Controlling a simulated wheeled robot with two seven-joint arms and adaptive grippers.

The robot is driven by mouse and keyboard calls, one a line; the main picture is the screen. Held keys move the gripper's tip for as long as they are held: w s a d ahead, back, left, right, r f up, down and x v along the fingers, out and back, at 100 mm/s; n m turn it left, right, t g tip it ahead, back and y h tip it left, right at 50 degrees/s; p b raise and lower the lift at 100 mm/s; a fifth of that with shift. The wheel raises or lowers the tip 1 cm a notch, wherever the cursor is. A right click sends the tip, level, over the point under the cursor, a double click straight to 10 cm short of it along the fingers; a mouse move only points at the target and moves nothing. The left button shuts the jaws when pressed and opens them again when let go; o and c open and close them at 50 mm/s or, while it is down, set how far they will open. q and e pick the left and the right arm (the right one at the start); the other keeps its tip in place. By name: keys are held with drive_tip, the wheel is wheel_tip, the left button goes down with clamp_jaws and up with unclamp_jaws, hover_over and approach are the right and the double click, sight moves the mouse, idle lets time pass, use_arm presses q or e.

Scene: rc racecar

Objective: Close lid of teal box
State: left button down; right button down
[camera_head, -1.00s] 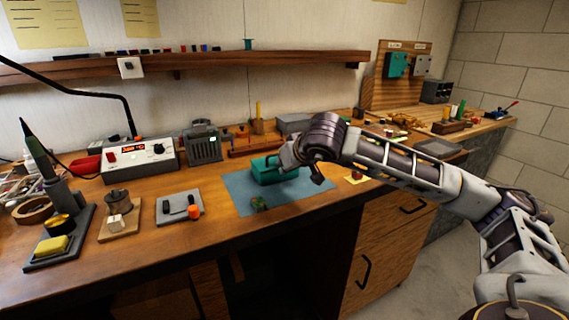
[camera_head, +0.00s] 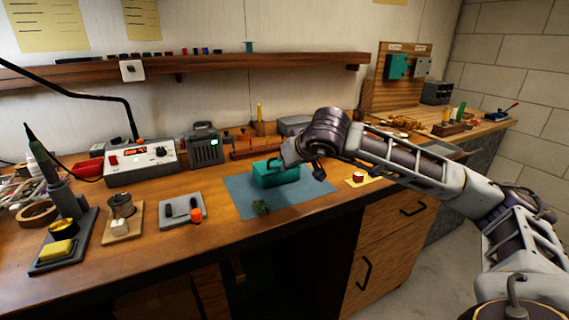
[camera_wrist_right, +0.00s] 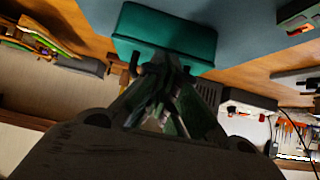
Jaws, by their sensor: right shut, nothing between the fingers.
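The teal box (camera_head: 276,176) sits on the blue mat (camera_head: 240,196) near the middle of the bench. In the right wrist view the box (camera_wrist_right: 165,30) shows as a teal block with a rim, its upper face looking flat. I cannot tell from these frames whether its lid is fully down. My right gripper (camera_wrist_right: 158,68) is shut and empty, its fingertips at the edge of the box. In the head view my right wrist covers the box's upper right part. I cannot tell whether the fingers touch it. My left gripper is not in view.
A small green item (camera_head: 261,207) lies on the mat's front part. A grey tray with an orange knob (camera_head: 196,215) stands to the left. A red item on a yellow pad (camera_head: 358,177) lies right of the mat. A shelf (camera_head: 215,66) runs above the bench.

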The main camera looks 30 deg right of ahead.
drive_tip(key=shift+s+a+f, duration=0.1)
drive_tip(key=shift+s+f, duration=0.1)
drive_tip(key=shift+s, duration=1.6)
drive_tip(key=shift+s+a+f, duration=0.1)
drive_tip(key=shift+s+f, duration=0.05)
drive_tip(key=shift+s, duration=1.6)
drive_tip(key=shift+s+f+b, duration=0.1)
drive_tip(key=shift+s+b, duration=0.1)
drive_tip(key=shift+b, duration=0.55)
drive_tip(key=shift+s+f+b, duration=0.2)
drive_tip(key=shift+s+b, duration=0.25)
drive_tip(key=shift+b, duration=0.6)
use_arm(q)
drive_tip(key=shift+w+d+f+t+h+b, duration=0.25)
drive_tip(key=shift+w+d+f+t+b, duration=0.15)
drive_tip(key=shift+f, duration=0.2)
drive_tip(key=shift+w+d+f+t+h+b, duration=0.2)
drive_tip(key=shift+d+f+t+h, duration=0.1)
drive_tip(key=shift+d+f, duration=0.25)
use_arm(e)
drive_tip(key=shift+s+a, duration=0.1)
drive_tip(key=shift+s, duration=0.2)
use_arm(q)
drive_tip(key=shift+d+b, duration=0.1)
drive_tip(key=shift+b, duration=0.25)
use_arm(e)
drive_tip(key=shift+s, duration=0.2)
drive_tip(key=shift+f, duration=0.1)
